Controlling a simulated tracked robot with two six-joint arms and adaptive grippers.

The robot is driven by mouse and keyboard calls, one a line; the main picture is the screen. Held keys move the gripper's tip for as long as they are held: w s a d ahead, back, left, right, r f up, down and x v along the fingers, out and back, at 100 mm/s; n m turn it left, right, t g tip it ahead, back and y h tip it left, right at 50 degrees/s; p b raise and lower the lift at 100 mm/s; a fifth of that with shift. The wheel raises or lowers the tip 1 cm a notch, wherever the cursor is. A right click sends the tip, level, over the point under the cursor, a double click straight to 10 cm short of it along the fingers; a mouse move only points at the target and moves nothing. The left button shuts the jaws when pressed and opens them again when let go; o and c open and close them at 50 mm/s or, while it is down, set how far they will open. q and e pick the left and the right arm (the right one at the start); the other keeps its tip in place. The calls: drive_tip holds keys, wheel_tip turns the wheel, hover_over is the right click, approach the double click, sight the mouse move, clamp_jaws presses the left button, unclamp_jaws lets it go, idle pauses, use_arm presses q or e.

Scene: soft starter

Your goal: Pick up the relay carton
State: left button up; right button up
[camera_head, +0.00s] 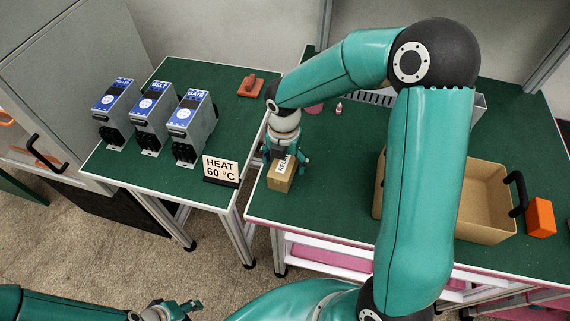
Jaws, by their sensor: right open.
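The relay carton (279,184) is a small brown box with a white label on top, partly readable as "REL". It sits near the left edge of the right-hand green table. My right gripper (286,163) points down over the carton, with its open fingers at the carton's upper part. The fingers hide part of the carton, and I cannot tell whether they touch it. My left gripper (185,307) is low at the bottom of the picture, over the floor and away from the tables. Its fingers are too small to read clearly.
Several blue-and-grey soft starters (193,125) stand on the left table (185,82), with a "HEAT 60 °C" sign (220,169) at its front corner. A tan bin (487,200) and an orange block (541,218) are at right. My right arm hides the table's middle.

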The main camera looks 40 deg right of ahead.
wheel_tip(320, 180, down, 2)
drive_tip(key=shift+f, duration=0.15)
drive_tip(key=c, duration=1.4)
drive_tip(key=shift+w, duration=0.1)
